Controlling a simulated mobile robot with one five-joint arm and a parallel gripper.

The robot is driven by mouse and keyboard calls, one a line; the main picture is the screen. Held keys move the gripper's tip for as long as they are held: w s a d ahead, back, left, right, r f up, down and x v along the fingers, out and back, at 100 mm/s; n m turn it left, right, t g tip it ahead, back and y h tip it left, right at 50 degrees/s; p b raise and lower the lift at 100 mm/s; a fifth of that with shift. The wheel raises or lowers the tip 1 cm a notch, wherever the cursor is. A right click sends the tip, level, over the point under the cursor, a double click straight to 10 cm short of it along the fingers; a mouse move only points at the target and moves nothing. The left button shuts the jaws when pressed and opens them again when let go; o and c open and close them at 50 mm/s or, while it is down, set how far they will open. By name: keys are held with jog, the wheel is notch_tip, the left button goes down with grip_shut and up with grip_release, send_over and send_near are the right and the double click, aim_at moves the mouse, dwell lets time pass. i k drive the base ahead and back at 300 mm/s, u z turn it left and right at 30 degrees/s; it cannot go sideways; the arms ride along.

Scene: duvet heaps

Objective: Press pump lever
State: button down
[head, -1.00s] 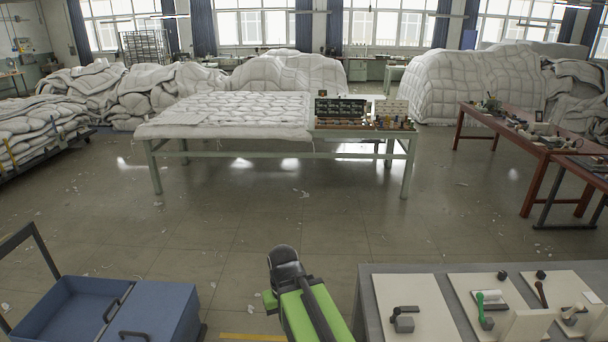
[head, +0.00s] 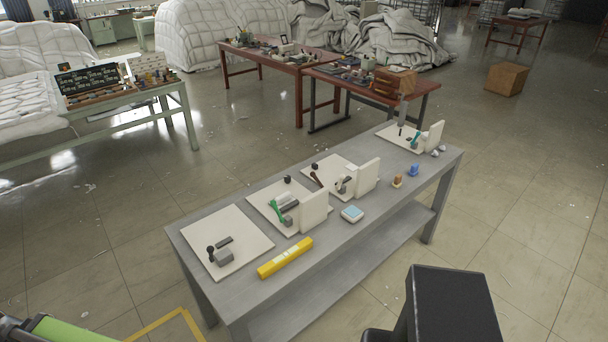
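Several pale boards with small lever devices lie along a long grey bench. The second board (head: 264,196) carries a green lever (head: 275,211) beside a pale cylinder and an upright white panel (head: 314,211). The third board (head: 340,163) has a dark lever (head: 316,179) and another upright panel (head: 367,176). The far board (head: 392,131) holds a teal-handled lever (head: 415,139). I cannot tell which one is the pump lever. My gripper is out of view; only a green arm part shows at lower left.
The grey bench (head: 190,268) also holds a yellow bar (head: 285,258), a pale blue-topped box (head: 352,214) and small blue and orange pieces. A black stool-like block (head: 455,305) stands at its near side. Red-brown tables (head: 275,55) stand behind.

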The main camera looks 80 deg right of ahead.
aim_at(313, 174)
jog(key=z, duration=0.05)
jog(key=i, duration=1.6)
jog(key=z, duration=1.15)
jog(key=i, duration=1.2)
jog(key=z, duration=0.8)
jog(key=k, duration=0.1)
jog(key=z, duration=2.85)
